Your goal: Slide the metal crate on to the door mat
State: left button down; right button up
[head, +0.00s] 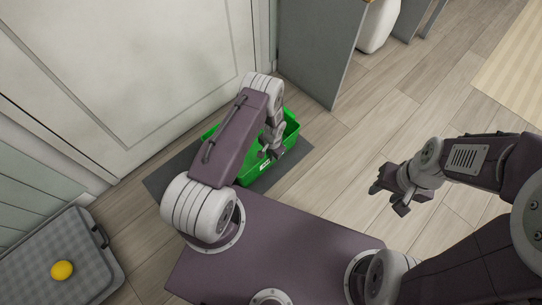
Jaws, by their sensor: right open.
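A green crate (247,174) with a white label stands by the door, largely over a dark grey door mat (168,182). The mat shows to the left, front and right of the crate; whether the crate's far edge lies over it is hidden. My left gripper (270,149) is down at the crate's right part, and my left arm covers much of the crate. I cannot tell whether its fingers are open or touch the crate. My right gripper (388,199) is open and empty above the floor, to the right of the crate.
A white door (125,70) stands behind the mat. A grey panel (318,50) rises just behind the crate's right side. A grey checked cushion or case (45,265) with a yellow ball (62,270) lies at lower left. The wooden floor right of the mat is clear.

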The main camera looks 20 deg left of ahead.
pick_arm(q)
jog(key=c, duration=1.5)
grip_release()
jog(key=shift+c, duration=0.2)
jog(key=shift+r, duration=0.1)
notch_tip(320, 180, up, 9)
jog(key=p, duration=0.6)
jog(key=shift+d, duration=0.25)
jog(key=shift+s, duration=0.1)
